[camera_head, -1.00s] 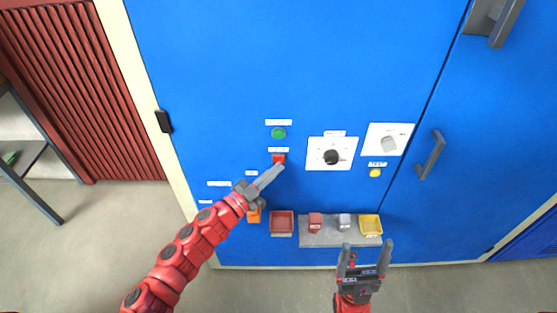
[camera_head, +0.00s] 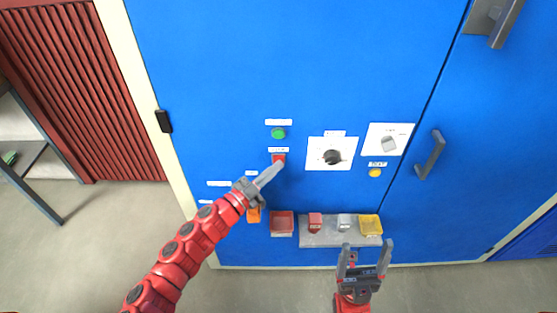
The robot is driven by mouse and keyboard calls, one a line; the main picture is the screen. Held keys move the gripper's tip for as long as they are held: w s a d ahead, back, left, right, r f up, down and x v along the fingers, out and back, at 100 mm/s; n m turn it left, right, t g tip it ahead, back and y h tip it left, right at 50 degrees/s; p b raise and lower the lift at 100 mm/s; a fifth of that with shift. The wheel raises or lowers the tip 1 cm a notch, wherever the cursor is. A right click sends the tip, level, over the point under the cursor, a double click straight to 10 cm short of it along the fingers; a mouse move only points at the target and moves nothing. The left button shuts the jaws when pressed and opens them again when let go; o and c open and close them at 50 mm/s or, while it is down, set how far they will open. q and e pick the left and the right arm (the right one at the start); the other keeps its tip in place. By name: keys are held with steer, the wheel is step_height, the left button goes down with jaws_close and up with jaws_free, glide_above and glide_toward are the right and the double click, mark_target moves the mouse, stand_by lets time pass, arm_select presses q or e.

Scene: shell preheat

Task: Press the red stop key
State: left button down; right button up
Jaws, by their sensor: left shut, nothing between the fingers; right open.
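The red stop key (camera_head: 279,157) is on the blue cabinet front, just under a small white label and below the green button (camera_head: 278,133). My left gripper (camera_head: 279,166) is shut and empty, with its fingertips at the lower edge of the red key. The tips hide part of the key, and I cannot tell whether they touch it or how far it is pressed in.
A black knob (camera_head: 332,157) and a grey switch (camera_head: 389,144) sit on white plates right of the key. A yellow button (camera_head: 375,173) is below them. A red tray (camera_head: 282,215), a grey shelf (camera_head: 330,239) and a yellow tray (camera_head: 370,217) lie lower. A door handle (camera_head: 430,155) sticks out at right.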

stand_by(0.5)
arm_select(q)
steer(key=shift+s, duration=0.7)
steer(key=s+p, duration=0.1)
steer(key=s, duration=0.4)
stand_by(0.9)
